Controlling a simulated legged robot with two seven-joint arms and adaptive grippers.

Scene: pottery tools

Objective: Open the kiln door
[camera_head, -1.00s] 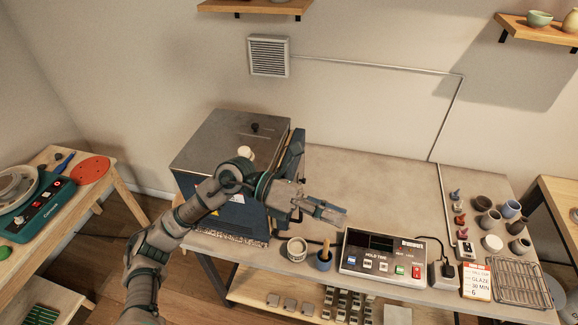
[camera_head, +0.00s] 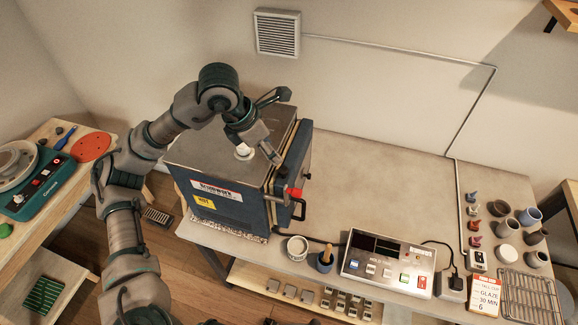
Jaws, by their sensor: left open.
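The kiln (camera_head: 228,207) is a dark blue box with a grey metal top, standing at the left end of the workbench. Its blue door (camera_head: 303,150) is on the right side, with a pale edge showing between door and body. I cannot tell whether it is slightly ajar. A red knob (camera_head: 295,192) and a black handle (camera_head: 301,209) show at the door's front edge. My left gripper (camera_head: 280,127) is above the kiln's right part, open and empty, its fingers spread wide. The lower finger is close to the door's top edge; contact is unclear. My right gripper does not show.
A white cup (camera_head: 297,248), a pot with a wooden-handled tool (camera_head: 325,259) and a control box (camera_head: 388,263) stand along the bench front. Small pots and a wire rack (camera_head: 530,298) are at right. The bench (camera_head: 385,185) right of the door is clear.

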